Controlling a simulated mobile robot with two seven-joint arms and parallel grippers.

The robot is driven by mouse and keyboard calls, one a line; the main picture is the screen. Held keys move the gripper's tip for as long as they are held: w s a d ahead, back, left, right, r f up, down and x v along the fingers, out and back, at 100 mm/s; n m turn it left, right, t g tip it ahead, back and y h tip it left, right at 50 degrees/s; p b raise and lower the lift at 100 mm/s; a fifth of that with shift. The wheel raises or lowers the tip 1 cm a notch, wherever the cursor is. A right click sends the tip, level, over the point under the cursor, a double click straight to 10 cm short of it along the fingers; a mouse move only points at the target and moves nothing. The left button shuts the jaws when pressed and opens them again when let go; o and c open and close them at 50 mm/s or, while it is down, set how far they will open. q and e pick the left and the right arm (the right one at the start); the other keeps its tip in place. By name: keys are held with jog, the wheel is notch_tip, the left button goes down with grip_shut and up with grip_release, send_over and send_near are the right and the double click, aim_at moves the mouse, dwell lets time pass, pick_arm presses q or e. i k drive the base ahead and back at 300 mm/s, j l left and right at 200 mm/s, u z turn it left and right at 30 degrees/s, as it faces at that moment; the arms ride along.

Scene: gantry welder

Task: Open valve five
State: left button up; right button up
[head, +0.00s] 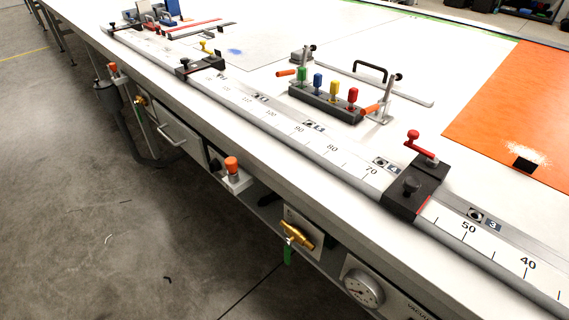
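Small square plates, each with a dark round fitting and a number tile, sit along the grey strip behind the ruler on the long table. The plate beside the tile that appears to read 5 (309,125) is in the middle of the head view. The state of its fitting is too small to tell. A similar plate by tile 4 (380,162) is nearer, and one by tile 3 (475,214) is nearest at the right. Another (257,97) lies farther left. Neither of my grippers is in view.
A black clamp block with a red handle (412,195) straddles the ruler between tiles 3 and 4. A rack of coloured-topped tools (327,102) stands behind tile 5. A brass valve with a green handle (296,235) and a gauge (363,288) are on the table's front.

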aim_at(287, 248)
jog(key=i+l+u, duration=0.15)
jog(key=i+j+z, duration=0.2)
jog(key=z, duration=0.25)
jog(key=i+j+z, duration=0.15)
jog(key=j+z, duration=0.35)
jog(key=i+j+z, duration=0.1)
jog(key=j+z, duration=1.3)
jog(key=k+j+z, duration=0.2)
jog(key=j+z, duration=0.15)
jog(key=z, duration=0.15)
